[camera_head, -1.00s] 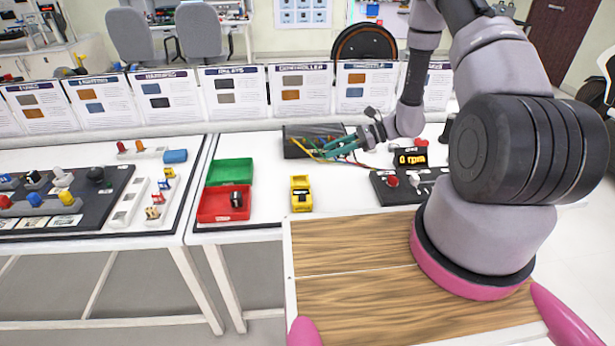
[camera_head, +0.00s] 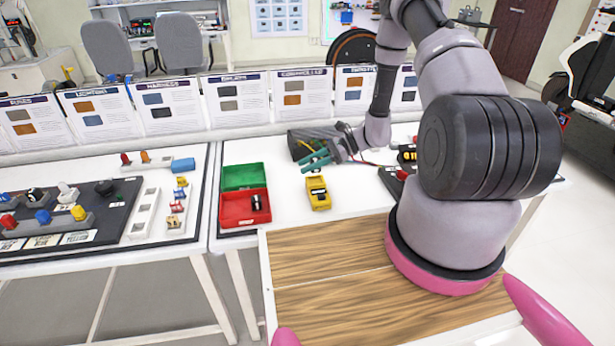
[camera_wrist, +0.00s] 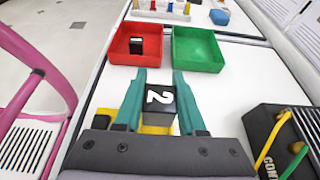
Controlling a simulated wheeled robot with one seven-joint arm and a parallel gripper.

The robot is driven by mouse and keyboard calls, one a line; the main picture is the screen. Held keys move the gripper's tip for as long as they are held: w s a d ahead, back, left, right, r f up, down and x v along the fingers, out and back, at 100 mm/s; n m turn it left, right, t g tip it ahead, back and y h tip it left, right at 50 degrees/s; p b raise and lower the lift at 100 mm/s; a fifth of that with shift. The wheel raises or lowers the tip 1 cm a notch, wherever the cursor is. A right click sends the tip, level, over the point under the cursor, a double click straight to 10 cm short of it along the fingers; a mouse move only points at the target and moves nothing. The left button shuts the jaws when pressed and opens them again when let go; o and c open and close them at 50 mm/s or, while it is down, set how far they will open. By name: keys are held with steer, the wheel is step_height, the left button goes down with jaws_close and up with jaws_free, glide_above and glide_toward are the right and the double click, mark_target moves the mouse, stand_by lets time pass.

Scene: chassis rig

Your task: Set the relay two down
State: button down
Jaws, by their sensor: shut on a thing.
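Relay two is a black block with a white "2" on its top (camera_wrist: 160,98). My gripper (camera_wrist: 158,105) is shut on it, with one teal finger on each side. In the head view my gripper (camera_head: 316,161) is above the white table, just behind the yellow device (camera_head: 319,193); the relay cannot be made out there. In the wrist view the yellow device (camera_wrist: 155,129) shows partly below the held relay. A red bin (camera_head: 236,218) holds another dark relay (camera_head: 256,203). The green bin (camera_head: 244,176) beside it looks empty.
A black controller box (camera_wrist: 278,135) with coloured wires is right of my gripper in the wrist view. A display panel lies partly hidden behind my arm. Upright cards (camera_head: 239,100) line the table's back. White tabletop between bins and yellow device is clear.

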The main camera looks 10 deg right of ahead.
mark_target(308, 181)
steer(key=shift+f, duration=2.1)
steer(key=shift+f, duration=0.1)
steer(key=c, duration=0.5)
jaws_free()
